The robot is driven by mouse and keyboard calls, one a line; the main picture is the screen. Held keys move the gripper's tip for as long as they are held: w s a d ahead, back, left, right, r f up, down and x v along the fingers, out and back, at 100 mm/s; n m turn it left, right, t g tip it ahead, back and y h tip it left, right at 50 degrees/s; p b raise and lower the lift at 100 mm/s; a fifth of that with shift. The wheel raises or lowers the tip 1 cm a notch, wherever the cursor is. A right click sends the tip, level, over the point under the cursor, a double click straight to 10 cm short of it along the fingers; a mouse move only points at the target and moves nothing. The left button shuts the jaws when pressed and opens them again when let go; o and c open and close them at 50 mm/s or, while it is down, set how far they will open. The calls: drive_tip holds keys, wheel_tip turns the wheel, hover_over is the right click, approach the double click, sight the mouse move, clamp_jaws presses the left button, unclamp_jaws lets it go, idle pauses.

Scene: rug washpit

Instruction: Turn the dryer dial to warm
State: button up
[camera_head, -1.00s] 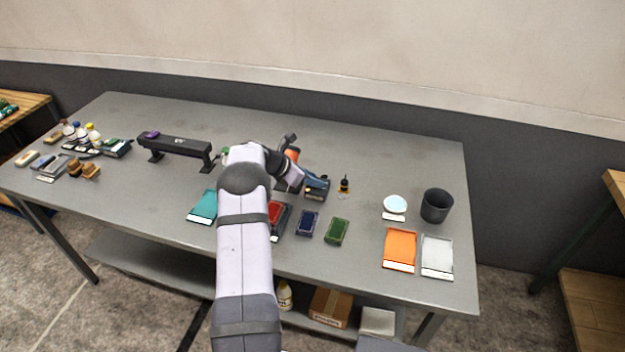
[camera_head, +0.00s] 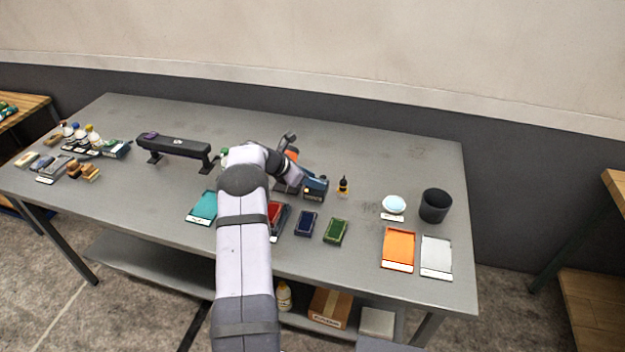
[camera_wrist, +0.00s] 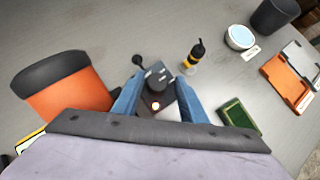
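In the wrist view an orange cylinder with a black rim (camera_wrist: 65,85), apparently the dryer body, stands left of my gripper (camera_wrist: 158,80). A small dark unit with pale marks and a glowing orange light (camera_wrist: 157,90) lies between my fingers; it appears to be the dial unit, but I cannot read its setting. The blue fingers are apart, one on each side of it, and I see no clear grip. In the head view the orange body (camera_head: 292,155) shows partly behind my arm, and my gripper (camera_head: 316,188) is low over the table. The dial is hidden there.
A dark bottle with a yellow band (camera_head: 343,187) stands just right of my gripper. Blue (camera_head: 306,223) and green (camera_head: 335,232) trays lie in front. A white round dish (camera_head: 394,204) and dark cup (camera_head: 435,205) are farther right. The back of the grey table (camera_head: 375,150) is clear.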

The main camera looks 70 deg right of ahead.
drive_tip(key=shift+w+r, duration=0.1)
drive_tip(key=shift+w, duration=0.15)
drive_tip(key=shift+w+a+r+p, duration=0.15)
drive_tip(key=shift+w+r+p, duration=0.15)
drive_tip(key=shift+r+p, duration=0.1)
drive_tip(key=p+v, duration=0.3)
drive_tip(key=v, duration=0.3)
drive_tip(key=shift+a+r, duration=0.2)
drive_tip(key=shift+a, duration=0.2)
drive_tip(key=shift+s, duration=0.15)
